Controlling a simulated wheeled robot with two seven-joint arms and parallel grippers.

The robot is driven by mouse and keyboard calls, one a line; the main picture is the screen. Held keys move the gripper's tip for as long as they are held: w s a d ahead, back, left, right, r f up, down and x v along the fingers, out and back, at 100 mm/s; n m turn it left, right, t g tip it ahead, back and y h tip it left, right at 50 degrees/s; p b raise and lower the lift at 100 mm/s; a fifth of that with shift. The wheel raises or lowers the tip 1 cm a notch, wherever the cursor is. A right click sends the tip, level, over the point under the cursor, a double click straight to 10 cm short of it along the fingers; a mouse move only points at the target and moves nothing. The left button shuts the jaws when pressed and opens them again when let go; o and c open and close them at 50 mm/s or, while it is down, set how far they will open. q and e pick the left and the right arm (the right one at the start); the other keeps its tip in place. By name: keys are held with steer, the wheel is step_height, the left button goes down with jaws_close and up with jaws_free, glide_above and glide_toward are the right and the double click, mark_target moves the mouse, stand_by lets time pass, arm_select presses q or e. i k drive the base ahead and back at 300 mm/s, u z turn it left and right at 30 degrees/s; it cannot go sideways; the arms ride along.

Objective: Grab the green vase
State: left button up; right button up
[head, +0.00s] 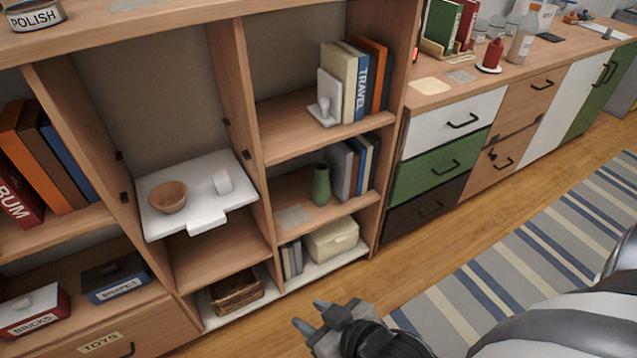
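The green vase (321,185) stands upright on the middle shelf of the right bookcase column, just left of a row of books. My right gripper (312,315) is low in the head view, in front of the bookcase and below the vase, well apart from it. Its two fingertips show a gap between them, and nothing is seen in it. My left gripper is not in view.
A grey patch (292,216) lies on the shelf left of the vase, and books (353,168) stand close at its right. A cream box (331,238) sits on the shelf below. A white pull-out board (205,207) with a wooden bowl (168,196) juts out at the left.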

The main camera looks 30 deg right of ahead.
mark_target(321, 192)
steer(key=z, duration=0.5)
steer(key=i, duration=1)
steer(key=u, duration=0.35)
